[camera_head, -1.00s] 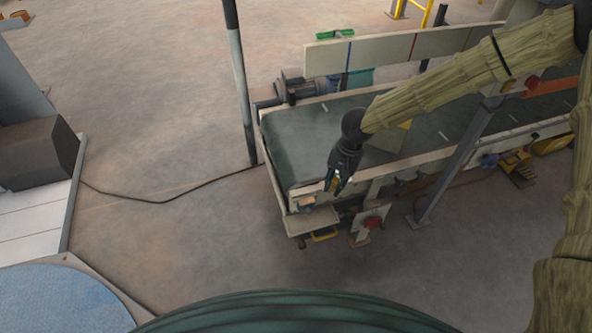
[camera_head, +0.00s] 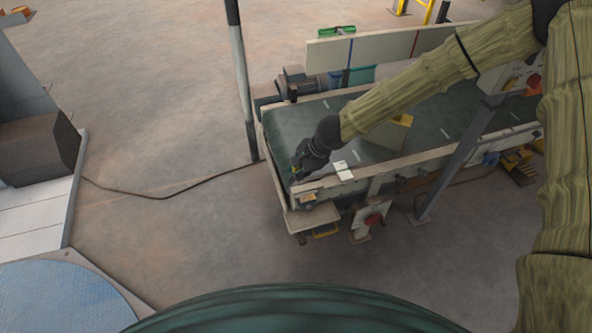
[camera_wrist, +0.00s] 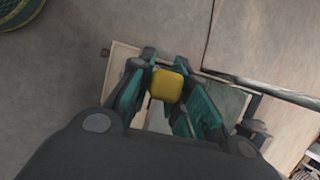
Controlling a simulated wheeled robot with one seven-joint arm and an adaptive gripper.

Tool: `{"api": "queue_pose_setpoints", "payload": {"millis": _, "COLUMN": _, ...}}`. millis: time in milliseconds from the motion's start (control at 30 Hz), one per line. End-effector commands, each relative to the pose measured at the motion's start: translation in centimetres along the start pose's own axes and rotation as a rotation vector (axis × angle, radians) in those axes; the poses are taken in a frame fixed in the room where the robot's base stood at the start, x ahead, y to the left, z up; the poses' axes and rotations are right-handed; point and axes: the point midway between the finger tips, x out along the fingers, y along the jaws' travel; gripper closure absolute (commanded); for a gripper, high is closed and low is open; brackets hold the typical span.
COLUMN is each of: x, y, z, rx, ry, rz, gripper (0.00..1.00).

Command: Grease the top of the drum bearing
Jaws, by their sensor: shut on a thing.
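My gripper (camera_head: 297,172) is over the near left corner of the green conveyor belt (camera_head: 400,118). In the wrist view my gripper (camera_wrist: 166,92) is shut on a yellow block-like thing (camera_wrist: 168,85), seen end-on between the teal-lined fingers. I cannot tell whether it is a grease tool. A small tan block (camera_head: 307,197) sits at the conveyor's near left end, just below my gripper in the picture. It may be the drum bearing, but it is too small to be sure. Contact between the held thing and the conveyor cannot be made out.
A pale shelf (camera_head: 312,218) juts from the conveyor end, with a red-knobbed box (camera_head: 373,219) to its right. A white item (camera_head: 343,170) lies on the near rail. A grey post (camera_head: 241,90) stands left of the belt. A cable (camera_head: 165,197) crosses the open floor.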

Motion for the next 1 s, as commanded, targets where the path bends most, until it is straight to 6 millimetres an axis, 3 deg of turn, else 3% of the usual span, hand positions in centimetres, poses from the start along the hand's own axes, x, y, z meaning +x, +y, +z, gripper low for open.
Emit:
{"api": "queue_pose_setpoints", "payload": {"millis": 267, "x": 0.7, "y": 0.1, "z": 0.0, "rx": 0.012, "ry": -0.001, "rz": -0.008, "gripper": 1.00}}
{"api": "queue_pose_setpoints", "payload": {"millis": 800, "x": 4.4, "y": 1.3, "z": -1.3, "rx": 0.013, "ry": 0.000, "rz": -0.007, "gripper": 1.00}}
{"api": "queue_pose_setpoints", "payload": {"millis": 1000, "x": 4.6, "y": 1.4, "z": -1.4, "rx": 0.011, "ry": 0.000, "rz": -0.007, "gripper": 1.00}}
